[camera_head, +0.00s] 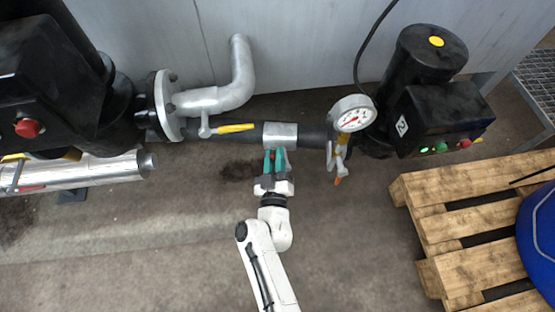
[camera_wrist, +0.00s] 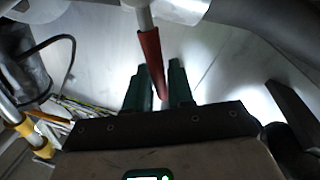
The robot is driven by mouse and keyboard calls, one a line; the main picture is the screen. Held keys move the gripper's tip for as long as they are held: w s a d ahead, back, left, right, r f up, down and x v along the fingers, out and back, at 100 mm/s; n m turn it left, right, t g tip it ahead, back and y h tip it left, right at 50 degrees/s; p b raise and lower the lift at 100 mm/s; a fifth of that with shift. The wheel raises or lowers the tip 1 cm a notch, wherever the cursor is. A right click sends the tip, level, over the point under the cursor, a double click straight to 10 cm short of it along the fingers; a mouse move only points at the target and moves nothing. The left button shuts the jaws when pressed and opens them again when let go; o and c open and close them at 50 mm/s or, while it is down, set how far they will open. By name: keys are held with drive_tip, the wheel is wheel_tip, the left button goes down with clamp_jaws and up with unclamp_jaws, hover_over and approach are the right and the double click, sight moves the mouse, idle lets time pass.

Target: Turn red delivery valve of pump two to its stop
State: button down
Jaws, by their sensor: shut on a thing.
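The red delivery valve lever (camera_wrist: 149,58) hangs from a light metal stem in the wrist view. Its lower end lies between the green fingers of my gripper (camera_wrist: 159,80). In the head view my gripper (camera_head: 275,155) is at the grey valve body (camera_head: 280,133) on the dark pipe, with only a sliver of red showing between its fingers. It is shut on the lever. Pump two (camera_head: 442,108), black with a "2" label, stands to the right of the valve. The lever's far side and any stop are hidden.
A pressure gauge (camera_head: 353,115) with an orange-tipped fitting below it sits right of my gripper. A yellow lever (camera_head: 235,128) is on the pipe to the left. A wooden pallet (camera_head: 438,228) carries a blue drum (camera_head: 541,240) at right. Floor between is clear.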

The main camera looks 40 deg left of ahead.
drive_tip(key=s+a+f+n+g+y+b, duration=0.1)
drive_tip(key=f+n+b, duration=0.6)
drive_tip(key=n, duration=0.7)
drive_tip(key=shift+s+a+f+n+g+y, duration=0.2)
drive_tip(key=shift+s+a+n+g+y, duration=0.1)
drive_tip(key=shift+s+a+y, duration=0.75)
drive_tip(key=shift+s+d+f+b, duration=0.1)
drive_tip(key=shift+s+d+b, duration=0.1)
drive_tip(key=shift+b, duration=0.1)
drive_tip(key=c, duration=1.2)
unclamp_jaws()
drive_tip(key=shift+o, duration=0.3)
drive_tip(key=p+v, duration=0.3)
drive_tip(key=v, duration=0.7)
drive_tip(key=shift+s+d, duration=0.2)
drive_tip(key=shift+d, duration=0.05)
